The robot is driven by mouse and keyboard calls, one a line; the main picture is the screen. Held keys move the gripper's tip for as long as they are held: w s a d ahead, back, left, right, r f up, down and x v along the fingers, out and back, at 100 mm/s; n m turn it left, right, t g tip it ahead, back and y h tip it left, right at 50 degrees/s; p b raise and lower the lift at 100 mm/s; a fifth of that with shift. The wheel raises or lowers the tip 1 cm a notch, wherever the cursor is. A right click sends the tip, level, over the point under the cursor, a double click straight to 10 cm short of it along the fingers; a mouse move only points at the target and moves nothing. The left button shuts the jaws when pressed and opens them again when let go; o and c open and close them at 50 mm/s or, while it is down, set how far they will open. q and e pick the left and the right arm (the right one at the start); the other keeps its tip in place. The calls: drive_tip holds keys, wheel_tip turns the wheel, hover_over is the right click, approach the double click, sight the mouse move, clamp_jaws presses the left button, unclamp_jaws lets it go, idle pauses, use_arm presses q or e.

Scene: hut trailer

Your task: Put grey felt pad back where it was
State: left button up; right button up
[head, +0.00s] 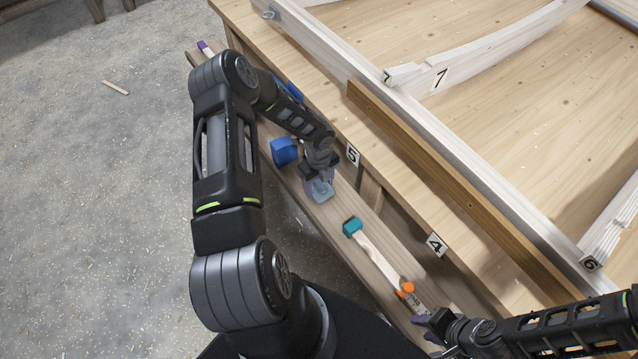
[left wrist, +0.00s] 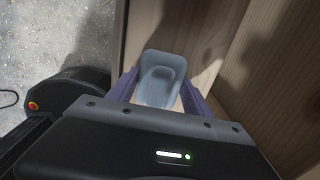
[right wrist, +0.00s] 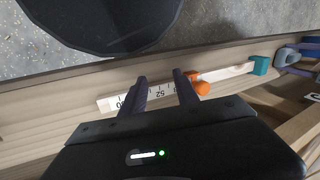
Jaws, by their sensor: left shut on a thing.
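A small blue-grey block, which I take to be the grey felt pad (head: 319,189), is between the fingers of my left gripper (head: 318,180). In the left wrist view the pad (left wrist: 160,80) has a rounded raised shape and sits between both purple fingers (left wrist: 162,98), over the wooden ledge (left wrist: 205,20). I cannot tell whether it touches the ledge. At the right edge of the right wrist view, the pad (right wrist: 287,57) also shows. My right gripper (head: 428,328) is open, its fingers (right wrist: 162,88) apart above the white ruler (right wrist: 160,95).
A wooden strip with a teal end (head: 352,227) and orange piece (head: 404,290) lies along the ledge. A blue block (head: 284,151) stands beside my left gripper. The workbench (head: 340,115) bears labels 5 (head: 352,155) and 4 (head: 435,244). Grey floor lies left.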

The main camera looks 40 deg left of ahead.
sight(319, 182)
use_arm(q)
drive_tip(key=shift+f, duration=0.15)
drive_tip(key=o, duration=1.3)
wheel_tip(319, 182, up, 12)
drive_tip(key=shift+r, duration=0.2)
idle(0.4)
